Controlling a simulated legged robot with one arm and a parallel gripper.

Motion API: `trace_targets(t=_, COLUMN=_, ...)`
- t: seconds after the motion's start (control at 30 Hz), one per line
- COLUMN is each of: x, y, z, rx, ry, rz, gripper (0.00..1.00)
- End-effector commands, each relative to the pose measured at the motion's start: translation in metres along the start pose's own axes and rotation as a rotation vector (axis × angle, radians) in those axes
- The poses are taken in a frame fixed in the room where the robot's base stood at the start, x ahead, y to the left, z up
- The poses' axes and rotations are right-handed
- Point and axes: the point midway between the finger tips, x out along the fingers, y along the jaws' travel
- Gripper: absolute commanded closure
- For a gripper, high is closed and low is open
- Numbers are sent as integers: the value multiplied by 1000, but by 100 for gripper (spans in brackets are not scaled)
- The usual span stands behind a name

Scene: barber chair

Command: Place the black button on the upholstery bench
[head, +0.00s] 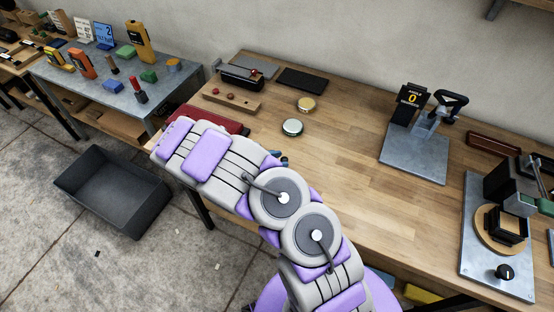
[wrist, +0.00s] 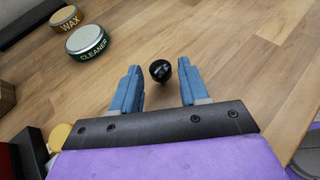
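A round, glossy black piece (wrist: 160,70), which looks like the black button, shows in the wrist view over the wooden bench top. It sits between the blue fingertips of my gripper (wrist: 159,80), with a gap on each side. The fingers are spread open. I cannot tell whether the piece rests on the wood. In the head view my arm hides most of the gripper, and only a bit of blue finger (head: 283,160) shows over the bench. The wooden bench (head: 340,150), likely the upholstery bench, runs along the wall.
The cleaner tin (wrist: 87,41) and wax tin (wrist: 67,18) stand beyond the gripper at left. A red tray-like item (head: 212,119) is near the bench's left edge. An angle gauge stand (head: 413,150) is at right. A grey table (head: 115,75) and a dark floor bin (head: 113,190) are at left.

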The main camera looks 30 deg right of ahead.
Motion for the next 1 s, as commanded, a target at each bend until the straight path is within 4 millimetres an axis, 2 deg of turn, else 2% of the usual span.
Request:
trace_targets(t=0.07, x=0, y=0, z=0, rx=0, ry=0, rz=0, gripper=48)
trace_targets(t=0.33, x=0, y=0, z=2, rx=0, ry=1, rz=0, gripper=48)
trace_targets(t=0.43, x=-8, y=0, z=2, rx=0, ry=1, rz=2, gripper=48)
trace_targets(t=0.8, x=-79, y=0, z=3, rx=-1, ry=2, rz=4, gripper=48)
trace_targets(t=1.0, x=-109, y=1, z=3, rx=1, ry=2, rz=3, gripper=48)
